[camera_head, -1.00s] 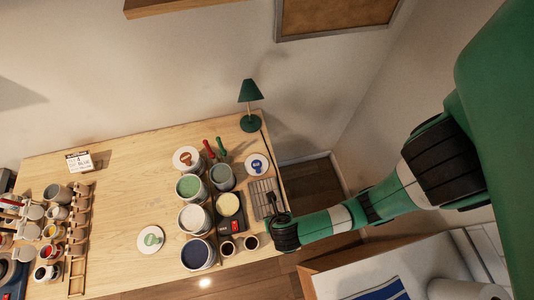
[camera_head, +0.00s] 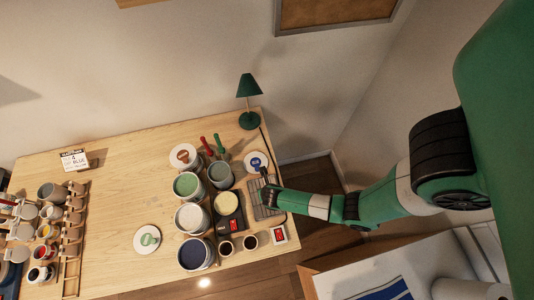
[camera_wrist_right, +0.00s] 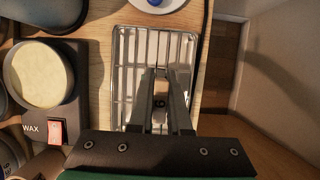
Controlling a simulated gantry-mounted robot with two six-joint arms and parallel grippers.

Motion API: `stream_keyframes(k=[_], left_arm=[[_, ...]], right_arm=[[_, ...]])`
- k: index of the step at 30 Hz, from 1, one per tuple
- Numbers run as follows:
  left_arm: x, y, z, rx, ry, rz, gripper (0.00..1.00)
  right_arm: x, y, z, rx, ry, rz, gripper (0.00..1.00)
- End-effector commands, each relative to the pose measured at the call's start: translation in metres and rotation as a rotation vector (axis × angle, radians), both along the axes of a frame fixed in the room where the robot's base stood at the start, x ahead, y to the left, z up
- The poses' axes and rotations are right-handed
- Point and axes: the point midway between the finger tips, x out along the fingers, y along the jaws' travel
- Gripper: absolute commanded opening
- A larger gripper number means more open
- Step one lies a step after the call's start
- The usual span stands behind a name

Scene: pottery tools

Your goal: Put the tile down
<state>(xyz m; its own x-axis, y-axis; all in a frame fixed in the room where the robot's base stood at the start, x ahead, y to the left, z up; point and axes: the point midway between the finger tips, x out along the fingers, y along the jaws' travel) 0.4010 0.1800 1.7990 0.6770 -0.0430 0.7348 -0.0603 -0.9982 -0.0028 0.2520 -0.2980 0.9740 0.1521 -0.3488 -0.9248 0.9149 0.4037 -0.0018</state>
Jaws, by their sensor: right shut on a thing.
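My right gripper (camera_head: 264,180) is over the wire rack (camera_head: 268,212) at the right end of the table. In the right wrist view the gripper (camera_wrist_right: 163,75) points down at the rack (camera_wrist_right: 124,75), its fingers close together. My left gripper is not in view.
A blue-marked disc (camera_head: 256,162) lies behind the rack, and a green lamp (camera_head: 248,90) stands further back. The table's right edge is close to the rack.

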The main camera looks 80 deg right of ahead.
Motion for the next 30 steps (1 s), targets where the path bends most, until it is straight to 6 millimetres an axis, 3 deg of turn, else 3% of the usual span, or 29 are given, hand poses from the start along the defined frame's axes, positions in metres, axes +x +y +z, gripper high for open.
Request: stream_keyframes(k=[9, 10, 15, 24, 30], left_arm=[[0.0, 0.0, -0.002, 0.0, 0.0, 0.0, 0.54], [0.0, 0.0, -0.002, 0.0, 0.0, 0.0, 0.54], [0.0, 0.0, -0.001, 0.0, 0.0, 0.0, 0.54], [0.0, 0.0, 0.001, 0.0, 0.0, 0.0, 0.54], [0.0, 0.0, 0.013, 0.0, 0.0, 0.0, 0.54]], right_arm=[[0.0, 0.0, -0.003, -0.001, -0.001, 0.0, 0.0], [0.0, 0.0, -0.003, 0.0, -0.001, 0.0, 0.18], [0.0, 0.0, -0.002, 0.0, -0.001, 0.0, 0.46], [0.0, 0.0, 0.0, 0.0, -0.002, -0.001, 0.46], [-0.003, 0.01, 0.029, 0.0, -0.002, 0.003, 0.46]])
